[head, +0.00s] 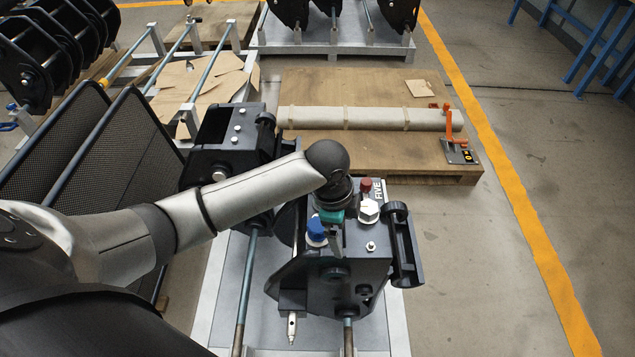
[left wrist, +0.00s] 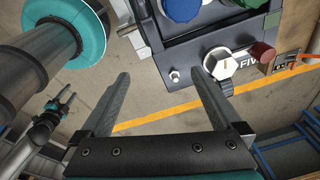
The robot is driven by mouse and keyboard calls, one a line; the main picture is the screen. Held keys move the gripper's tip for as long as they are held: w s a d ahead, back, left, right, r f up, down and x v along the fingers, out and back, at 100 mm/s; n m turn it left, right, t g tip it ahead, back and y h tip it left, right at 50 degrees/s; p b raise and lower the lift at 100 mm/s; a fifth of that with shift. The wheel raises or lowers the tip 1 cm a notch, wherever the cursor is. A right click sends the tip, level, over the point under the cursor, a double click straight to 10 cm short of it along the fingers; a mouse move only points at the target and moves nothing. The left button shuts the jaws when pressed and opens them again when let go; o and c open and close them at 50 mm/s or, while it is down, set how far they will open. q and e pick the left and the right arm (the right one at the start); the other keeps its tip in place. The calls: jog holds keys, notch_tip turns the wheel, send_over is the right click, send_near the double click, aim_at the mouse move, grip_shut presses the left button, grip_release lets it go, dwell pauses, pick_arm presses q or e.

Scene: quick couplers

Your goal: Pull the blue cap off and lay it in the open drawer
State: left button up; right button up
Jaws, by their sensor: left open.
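The blue cap (head: 316,229) sits on top of a black coupler block (head: 345,270) in the head view. It also shows, cut off, at the top edge of the left wrist view (left wrist: 183,8). My left gripper (head: 332,236) points down just beside the cap; my own wrist hides part of it. In the left wrist view its two fingers (left wrist: 161,74) are spread with nothing between them, and the cap lies beyond them. A small gripper, apparently my right one (left wrist: 61,102), shows at the left of that view; its jaws are too small to judge. I cannot make out the open drawer.
A white knob (head: 369,211) and a red cap (head: 366,186) stand close beside the blue cap. Another black coupler (head: 228,145) stands behind. A wooden pallet (head: 370,155) with a long tube (head: 360,118) lies farther back.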

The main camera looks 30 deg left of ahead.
aim_at(317, 224)
pick_arm(q)
jog(key=w+a+r+m+g+y, duration=0.1)
jog(key=w+a+r+m+y, duration=0.2)
jog(key=a+r, duration=0.4)
jog(key=shift+m+h, duration=0.3)
jog(key=shift+h, duration=0.4)
notch_tip(317, 224, down, 15)
jog(key=b, duration=0.4)
jog(key=shift+a+f, duration=0.15)
jog(key=shift+f, duration=0.05)
jog(key=shift+c, duration=0.4)
grip_shut()
